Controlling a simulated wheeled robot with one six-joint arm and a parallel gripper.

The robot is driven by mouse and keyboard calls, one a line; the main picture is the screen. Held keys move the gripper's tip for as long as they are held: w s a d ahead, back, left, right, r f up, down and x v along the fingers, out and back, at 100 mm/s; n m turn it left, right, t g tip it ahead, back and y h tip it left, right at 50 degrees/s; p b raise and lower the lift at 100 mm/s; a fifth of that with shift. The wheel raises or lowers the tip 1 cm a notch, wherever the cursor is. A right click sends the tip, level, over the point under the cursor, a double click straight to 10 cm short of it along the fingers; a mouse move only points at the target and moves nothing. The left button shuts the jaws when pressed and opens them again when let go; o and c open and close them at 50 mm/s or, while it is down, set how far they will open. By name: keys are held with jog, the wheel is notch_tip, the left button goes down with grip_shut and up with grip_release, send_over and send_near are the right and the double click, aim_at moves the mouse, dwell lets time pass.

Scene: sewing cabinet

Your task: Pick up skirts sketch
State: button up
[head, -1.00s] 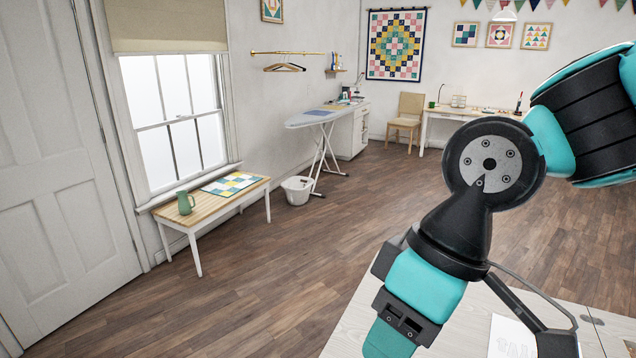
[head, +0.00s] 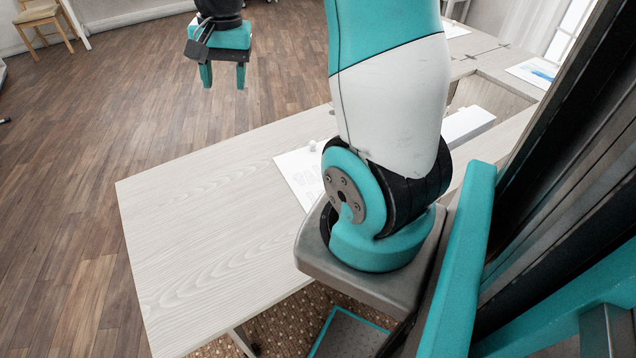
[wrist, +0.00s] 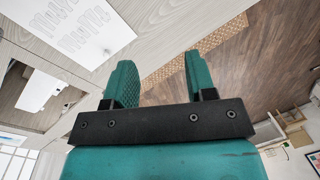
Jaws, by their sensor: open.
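A white paper (head: 302,177) with faint grey marks lies flat on the pale wood table (head: 215,215). My arm hides its right part in the head view. In the wrist view a white paper (wrist: 85,38) with rows of grey wavy outlines lies at the upper left; it looks like the skirts sketch, though I cannot read it surely. My gripper (head: 223,78) is open and empty, pointing down above the floor beyond the table's far edge, apart from the paper. Its two teal fingers stand apart in the wrist view (wrist: 155,75).
Another paper (head: 533,71) with a blue drawing lies at the far right of the table. A white block-like thing (head: 468,124) sits behind my arm, near a recess in the tabletop. The near left tabletop is bare. A wooden chair (head: 46,22) stands at the far left.

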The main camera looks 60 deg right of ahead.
jog(key=s+d+f+m+b, duration=0.3)
jog(key=d+f+m, duration=0.45)
jog(key=d, duration=0.65)
jog(key=m+g+h, duration=0.1)
jog(key=m, duration=0.2)
send_over(312, 143)
notch_tip(312, 143, down, 5)
jog(key=f, duration=1)
jog(key=shift+w+d+f, duration=0.1)
jog(key=shift+w+f, duration=0.1)
jog(key=shift+w, duration=0.2)
jog(key=shift+s+d+f, duration=0.1)
jog(key=shift+s+f, duration=0.05)
jog(key=shift+f, duration=1.3)
jog(key=shift+s+d+f, duration=0.1)
jog(key=shift+s+f, duration=0.05)
jog(key=shift+f, duration=1.25)
jog(key=c, duration=0.9)
